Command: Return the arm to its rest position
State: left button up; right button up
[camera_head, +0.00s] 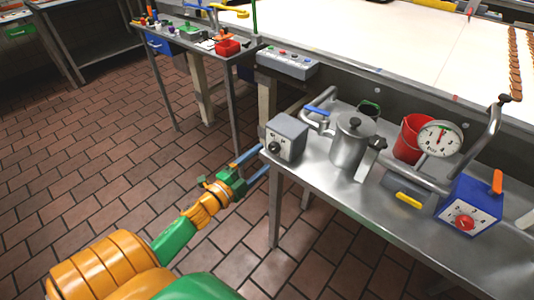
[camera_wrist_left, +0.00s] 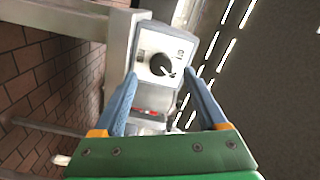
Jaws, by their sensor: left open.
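My left gripper (camera_head: 256,164) is open and empty in the head view. Its two blue fingers reach to the front left edge of the steel table, just short of a grey box with a black knob (camera_head: 284,139). In the left wrist view the fingers of my left gripper (camera_wrist_left: 158,84) stand apart, with the box's black knob (camera_wrist_left: 161,64) showing between and beyond them. I cannot tell from the views whether a finger touches the box. The orange and green left arm comes in from the lower left of the head view. My right gripper does not show.
The steel table (camera_head: 330,205) also bears a lidded metal pot (camera_head: 352,140), a red bucket (camera_head: 409,138), a dial gauge (camera_head: 438,139) and a blue box with a red knob (camera_head: 468,207). A side table (camera_head: 180,37) stands at the back. The tiled floor (camera_head: 90,175) at left is clear.

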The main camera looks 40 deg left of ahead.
pick_arm(q)
jog(key=s, duration=0.3)
jog(key=shift+a, duration=0.1)
jog(key=s+d+f+n+g+y, duration=0.1)
jog(key=s+f+n+g, duration=0.25)
jog(key=f, duration=0.55)
jog(key=s+d+f+n+g+p, duration=0.1)
jog(key=s+f+n+g, duration=0.3)
jog(key=f, duration=0.5)
jog(key=s+d+f+n+g+y, duration=0.1)
jog(key=s+f+n+g, duration=0.1)
jog(key=s+f, duration=0.45)
jog(key=s+d+f+n+g, duration=0.1)
jog(key=s+d+f+g, duration=0.1)
jog(key=s, duration=0.3)
jog(key=s+d+f+n+g, duration=0.1)
jog(key=s+d+f+g, duration=0.2)
jog(key=s+f, duration=0.2)
jog(key=s+d+f+n+g+p, duration=0.1)
jog(key=s+d+f+g, duration=0.1)
jog(key=s, duration=0.5)
jog(key=shift+d+f+h, duration=0.4)
jog(key=shift+d+f, duration=0.25)
jog(key=shift+f, duration=0.25)
